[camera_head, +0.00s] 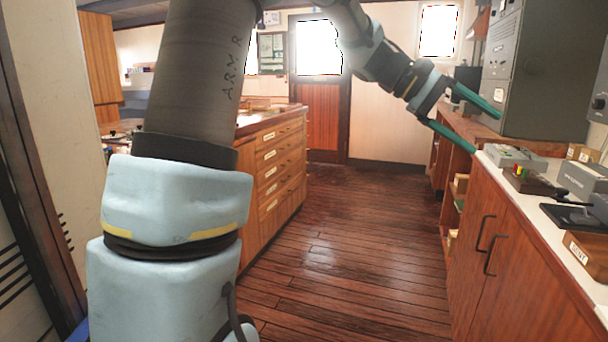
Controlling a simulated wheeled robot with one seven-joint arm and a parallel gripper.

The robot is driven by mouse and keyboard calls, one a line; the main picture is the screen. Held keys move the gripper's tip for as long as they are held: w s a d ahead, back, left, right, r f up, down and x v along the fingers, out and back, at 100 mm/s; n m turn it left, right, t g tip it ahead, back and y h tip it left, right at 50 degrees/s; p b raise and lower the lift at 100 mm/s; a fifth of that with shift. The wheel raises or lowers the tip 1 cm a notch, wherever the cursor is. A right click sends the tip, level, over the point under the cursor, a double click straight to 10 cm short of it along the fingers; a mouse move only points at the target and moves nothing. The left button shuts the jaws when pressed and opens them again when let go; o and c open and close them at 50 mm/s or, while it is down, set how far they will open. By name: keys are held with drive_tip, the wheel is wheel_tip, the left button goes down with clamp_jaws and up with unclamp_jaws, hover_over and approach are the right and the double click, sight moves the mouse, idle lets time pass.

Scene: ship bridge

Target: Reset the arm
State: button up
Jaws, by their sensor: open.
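My arm crosses the view from the lower left, up past the top edge and back down at the upper right. It is partly cut off by the top edge. My gripper (474,122) hangs at the right, with its two green fingers spread wide apart. Nothing shows between the fingers. The upper finger lies in front of the grey cabinet. The lower finger reaches in front of the right counter's near edge; I cannot tell whether it touches.
A white-topped counter (540,185) with grey devices (588,182) and a box (588,256) runs along the right. A wooden drawer cabinet (280,165) stands left of centre. A grey cabinet (545,70) stands at the upper right. The plank floor (350,245) between is clear up to the door (322,115).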

drive_tip(key=w+a+f+n+t+y+p, duration=0.1)
drive_tip(key=a+f+t+y, duration=0.1)
drive_tip(key=a+f, duration=0.45)
drive_tip(key=w+a+f+t+y+p, duration=0.1)
drive_tip(key=a+f+t+y+p, duration=0.2)
drive_tip(key=a, duration=0.7)
drive_tip(key=s+a+f+y+p, duration=0.1)
drive_tip(key=a+f+y, duration=0.1)
drive_tip(key=a, duration=0.5)
drive_tip(key=s+a+f+t+y, duration=0.1)
drive_tip(key=s+a+f, duration=0.1)
drive_tip(key=a, duration=0.5)
drive_tip(key=s+a+f+m+y+p, duration=0.1)
drive_tip(key=s+a+f+y, duration=0.1)
drive_tip(key=a, duration=0.5)
drive_tip(key=shift+a+f+t+y+p, duration=0.3)
drive_tip(key=shift+a+f, duration=0.1)
drive_tip(key=shift+f, duration=0.4)
drive_tip(key=shift+a+f, duration=0.1)
drive_tip(key=shift+a, duration=0.05)
drive_tip(key=shift+c, duration=0.2)
